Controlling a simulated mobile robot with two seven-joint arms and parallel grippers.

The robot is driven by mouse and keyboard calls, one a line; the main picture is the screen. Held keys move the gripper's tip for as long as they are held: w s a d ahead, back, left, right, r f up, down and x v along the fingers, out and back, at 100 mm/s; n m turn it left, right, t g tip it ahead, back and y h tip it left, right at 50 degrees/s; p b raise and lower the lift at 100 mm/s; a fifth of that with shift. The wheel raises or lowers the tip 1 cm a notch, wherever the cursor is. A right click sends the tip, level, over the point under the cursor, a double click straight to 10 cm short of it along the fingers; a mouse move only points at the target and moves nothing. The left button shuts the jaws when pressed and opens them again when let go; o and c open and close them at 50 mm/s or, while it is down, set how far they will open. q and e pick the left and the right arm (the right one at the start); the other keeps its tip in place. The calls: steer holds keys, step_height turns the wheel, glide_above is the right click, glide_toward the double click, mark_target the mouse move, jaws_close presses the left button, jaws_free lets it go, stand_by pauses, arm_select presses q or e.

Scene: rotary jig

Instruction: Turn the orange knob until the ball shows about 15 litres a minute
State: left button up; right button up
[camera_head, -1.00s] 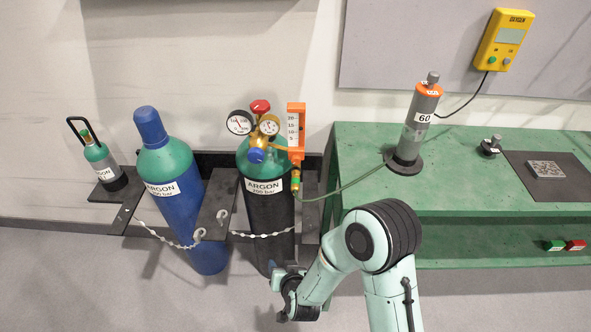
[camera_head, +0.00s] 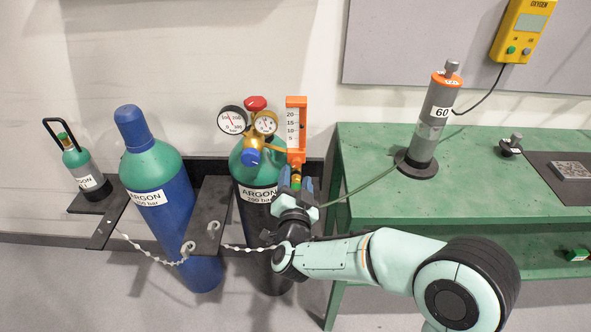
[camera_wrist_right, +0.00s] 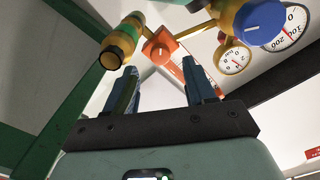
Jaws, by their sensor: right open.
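The orange flowmeter (camera_head: 296,152) stands upright beside the regulator on the middle cylinder, with a white scale (camera_head: 292,125) marked 5 to 20. I cannot make out the ball. In the right wrist view, the orange knob (camera_wrist_right: 158,48) with a pale mark is ahead of the fingers. My right gripper (camera_head: 296,184) is just below the flowmeter, pointing up at it. In the wrist view, my right gripper (camera_wrist_right: 160,72) is open and empty, its fingertips spread below the knob, apparently apart from it. My left gripper is out of view.
The blue regulator knob (camera_wrist_right: 262,22) and brass outlet (camera_wrist_right: 118,48) flank the orange knob. Gauges (camera_head: 232,120) sit left of the flowmeter. A hose (camera_head: 365,186) runs to the grey tube (camera_head: 434,118) on the green bench (camera_head: 375,150). Chained cylinders (camera_head: 165,205) stand left.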

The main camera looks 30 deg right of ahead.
mark_target(296, 165)
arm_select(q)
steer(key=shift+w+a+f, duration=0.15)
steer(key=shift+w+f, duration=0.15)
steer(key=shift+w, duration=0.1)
arm_select(e)
steer(key=shift+x, duration=2.25)
steer(key=shift+c, duration=0.3)
jaws_close()
steer(key=shift+n+p, duration=0.8)
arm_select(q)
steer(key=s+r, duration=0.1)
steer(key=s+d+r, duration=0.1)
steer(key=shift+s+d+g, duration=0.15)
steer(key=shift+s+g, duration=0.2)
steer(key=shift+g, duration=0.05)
arm_select(e)
steer(key=shift+o, duration=0.3)
jaws_free()
steer(key=shift+a, duration=0.1)
